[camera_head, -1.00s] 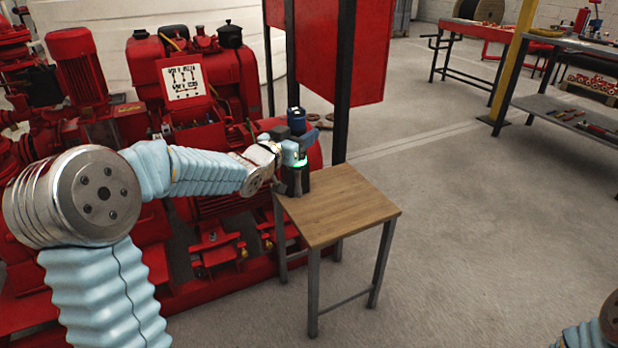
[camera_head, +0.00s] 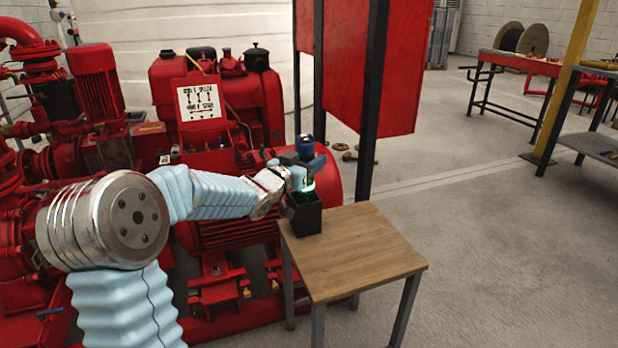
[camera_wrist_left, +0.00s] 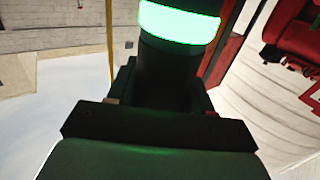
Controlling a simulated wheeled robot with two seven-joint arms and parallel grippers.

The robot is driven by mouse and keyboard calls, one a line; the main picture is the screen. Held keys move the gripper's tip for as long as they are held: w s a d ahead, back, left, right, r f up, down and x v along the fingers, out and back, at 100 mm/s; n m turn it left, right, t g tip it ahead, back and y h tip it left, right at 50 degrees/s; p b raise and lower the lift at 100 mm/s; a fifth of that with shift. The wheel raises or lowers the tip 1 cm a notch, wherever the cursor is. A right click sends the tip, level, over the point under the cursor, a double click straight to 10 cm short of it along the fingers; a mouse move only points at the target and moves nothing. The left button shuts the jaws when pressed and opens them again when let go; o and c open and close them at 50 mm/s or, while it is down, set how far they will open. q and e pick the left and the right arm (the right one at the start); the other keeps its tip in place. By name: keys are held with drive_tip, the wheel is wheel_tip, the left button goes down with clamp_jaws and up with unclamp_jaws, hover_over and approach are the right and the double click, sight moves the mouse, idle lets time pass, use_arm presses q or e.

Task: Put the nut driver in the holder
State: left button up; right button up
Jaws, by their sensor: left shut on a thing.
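The nut driver (camera_head: 306,147) has a blue top, a dark body and a glowing green band, and is upright in the head view. My left gripper (camera_head: 305,168) reaches in from the left and is shut on its body, above the band. The holder (camera_head: 307,218) is a black open box near the table's back left corner. The band is right above its mouth, and green light falls inside. The lower tip is hidden, so I cannot tell how deep it is. In the left wrist view, the nut driver (camera_wrist_left: 180,25) fills the upper middle. My right gripper is out of view.
The small wooden table (camera_head: 358,248) is otherwise bare. The red pumpset (camera_head: 217,150) stands close behind and left of it. A red panel (camera_head: 368,75) on dark posts rises behind the table. Open grey floor (camera_head: 500,240) lies to the right.

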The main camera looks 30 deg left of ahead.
use_arm(q)
drive_tip(key=shift+f, duration=1.4)
drive_tip(key=shift+f+b, duration=0.2)
drive_tip(key=shift+b, duration=0.2)
drive_tip(key=o, duration=1.2)
drive_tip(key=shift+c, duration=0.2)
drive_tip(key=shift+r, duration=0.2)
drive_tip(key=s, duration=1.2)
drive_tip(key=shift+a, duration=0.45)
